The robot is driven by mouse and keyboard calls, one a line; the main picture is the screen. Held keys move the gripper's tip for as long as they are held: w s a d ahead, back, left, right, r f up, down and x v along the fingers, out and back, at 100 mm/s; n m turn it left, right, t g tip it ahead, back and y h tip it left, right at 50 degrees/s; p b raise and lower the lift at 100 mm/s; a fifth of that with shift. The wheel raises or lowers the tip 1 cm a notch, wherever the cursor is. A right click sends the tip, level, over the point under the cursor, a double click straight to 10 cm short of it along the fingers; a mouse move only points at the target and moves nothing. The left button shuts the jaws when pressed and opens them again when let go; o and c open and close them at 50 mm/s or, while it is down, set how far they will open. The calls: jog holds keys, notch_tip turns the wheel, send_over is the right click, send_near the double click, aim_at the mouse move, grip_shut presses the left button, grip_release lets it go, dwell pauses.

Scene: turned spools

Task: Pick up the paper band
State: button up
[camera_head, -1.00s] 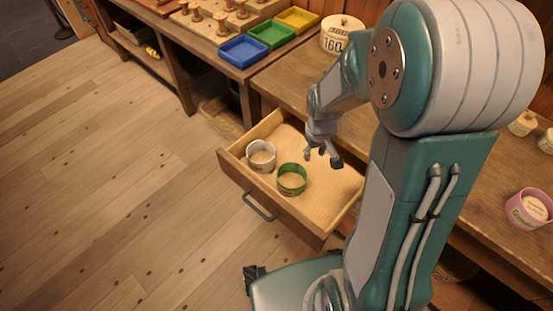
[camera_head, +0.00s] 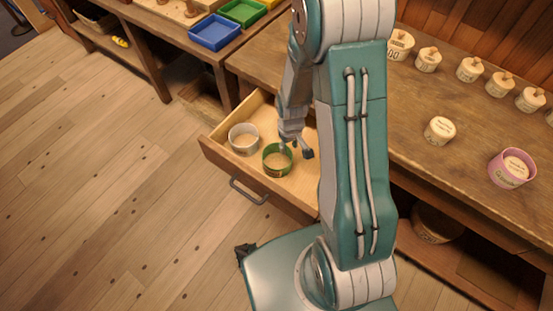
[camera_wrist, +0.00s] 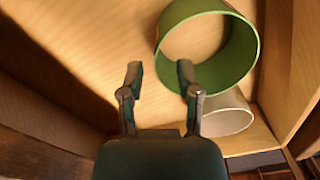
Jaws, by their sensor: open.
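A green paper band (camera_head: 277,172), an open ring, stands in the pulled-out drawer. In the wrist view the green band (camera_wrist: 242,62) is large, at upper right. A white band (camera_head: 243,150) stands to its left in the drawer; it also shows in the wrist view (camera_wrist: 228,121), partly hidden behind the green one. My gripper (camera_head: 297,149) is open and empty just above and to the right of the green band. In the wrist view my right fingertip overlaps the green band's lower left edge; I cannot tell whether they touch.
The drawer (camera_head: 218,158) has raised walls close around both bands. A pink band (camera_head: 511,173) with a cream piece inside stands on the workbench (camera_head: 418,165) at right. Several cream spools (camera_head: 470,70) line the bench. A blue tray (camera_head: 215,33) and green tray (camera_head: 242,12) are at the back.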

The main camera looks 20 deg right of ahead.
jog(key=shift+d+f, duration=0.1)
jog(key=shift+f, duration=1.2)
grip_shut()
jog(key=shift+r, duration=0.1)
